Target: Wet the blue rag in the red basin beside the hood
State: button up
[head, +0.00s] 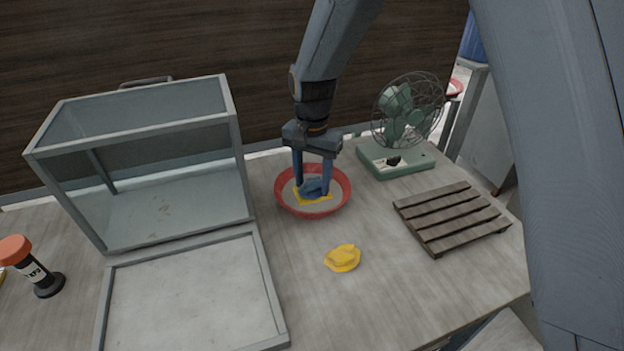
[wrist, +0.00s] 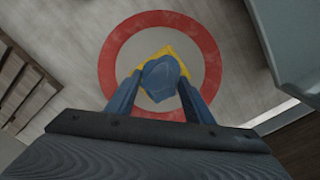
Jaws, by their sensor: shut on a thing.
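The red basin (head: 281,203) stands on the table just right of the glass-walled hood (head: 230,100). My gripper (head: 313,184) reaches down into it and is shut on the blue rag (head: 314,188). The rag is bunched between the fingers, low inside the rim. A yellow cloth (head: 301,197) lies in the basin under the blue rag. In the wrist view, the blue rag (wrist: 160,78) sits between the fingertips over the yellow cloth (wrist: 172,52), inside the red rim (wrist: 160,19). I cannot tell whether the rag touches water or how wet it is.
A second yellow cloth (head: 343,258) lies in front of the basin. A green fan (head: 396,160) stands behind right, a slatted wooden rack (head: 452,217) at right. A framed panel (head: 190,300) lies before the hood. An orange-capped bottle (head: 34,268) tilts at far left.

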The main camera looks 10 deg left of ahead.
aim_at(312, 182)
dwell(0.4)
jog(key=shift+r+p, duration=2.65)
jog(key=shift+r, duration=0.85)
